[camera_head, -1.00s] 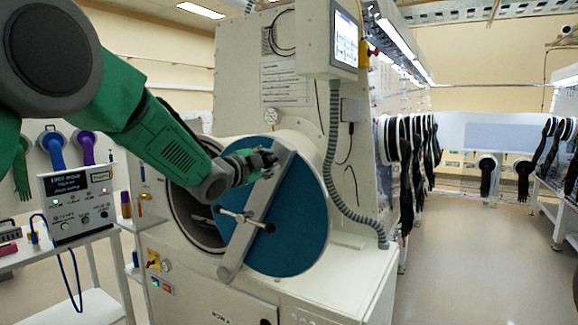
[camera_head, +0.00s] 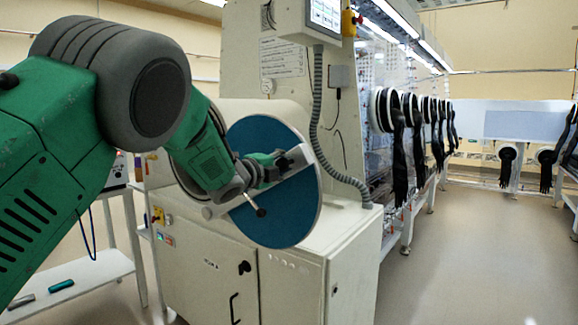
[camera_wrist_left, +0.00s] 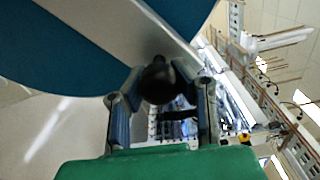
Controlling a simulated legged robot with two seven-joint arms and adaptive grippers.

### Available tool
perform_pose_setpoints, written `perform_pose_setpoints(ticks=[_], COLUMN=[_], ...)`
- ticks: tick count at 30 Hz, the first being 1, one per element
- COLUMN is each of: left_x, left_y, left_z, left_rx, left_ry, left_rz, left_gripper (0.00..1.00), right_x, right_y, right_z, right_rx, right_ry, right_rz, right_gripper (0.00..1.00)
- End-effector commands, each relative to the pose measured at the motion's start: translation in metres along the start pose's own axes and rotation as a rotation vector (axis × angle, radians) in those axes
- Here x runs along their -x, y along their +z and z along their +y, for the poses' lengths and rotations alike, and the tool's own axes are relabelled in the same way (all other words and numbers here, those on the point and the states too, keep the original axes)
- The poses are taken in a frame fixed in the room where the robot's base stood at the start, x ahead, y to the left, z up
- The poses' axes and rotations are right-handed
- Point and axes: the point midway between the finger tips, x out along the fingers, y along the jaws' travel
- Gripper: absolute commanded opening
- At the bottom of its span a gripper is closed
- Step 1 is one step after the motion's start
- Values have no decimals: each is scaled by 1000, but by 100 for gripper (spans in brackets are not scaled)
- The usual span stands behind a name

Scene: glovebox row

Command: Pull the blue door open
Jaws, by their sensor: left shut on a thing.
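The round blue door (camera_head: 268,225) stands at the end of the white cylindrical chamber of the glovebox, with a pale grey bar (camera_head: 305,178) across its face. My left gripper (camera_head: 290,163) is at the upper right part of the bar. In the left wrist view, the two fingers of my left gripper (camera_wrist_left: 160,92) are closed around a black knob (camera_wrist_left: 158,80) by the bar. The blue door also shows there (camera_wrist_left: 50,55). A metal clamp handle (camera_head: 255,203) sticks out from the door's middle. My right gripper is not in view.
A white cabinet (camera_head: 215,270) with a black handle stands below the door. A shelf cart (camera_head: 85,275) is at the left. A grey hose (camera_head: 325,140) runs down the glovebox at the right. The floor (camera_head: 450,250) at the right is clear.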

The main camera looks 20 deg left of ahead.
Motion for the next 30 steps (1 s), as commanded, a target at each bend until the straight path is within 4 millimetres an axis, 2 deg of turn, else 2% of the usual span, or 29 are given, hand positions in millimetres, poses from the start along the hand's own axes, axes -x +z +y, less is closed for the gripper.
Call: perform_pose_setpoints(ticks=[1,3,17,18,19,20,30], left_x=[2,2,2,2,2,1,-1], left_y=[2,3,3,3,3,2,-1], left_z=[8,10,9,9,9,9,9], left_rx=[-4,-11,-20,-20,-20,-20,-21], left_ry=[7,6,3,3,3,3,4], left_rz=[-7,-7,-8,-8,-8,-8,-4], left_gripper=[0,0,0,32,43,49,49], right_x=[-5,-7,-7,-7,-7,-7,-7], right_y=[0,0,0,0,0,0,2], right_z=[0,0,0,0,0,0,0], right_rx=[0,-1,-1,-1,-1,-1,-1], right_ry=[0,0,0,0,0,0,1], right_rz=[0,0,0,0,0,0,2], right_gripper=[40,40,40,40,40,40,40])
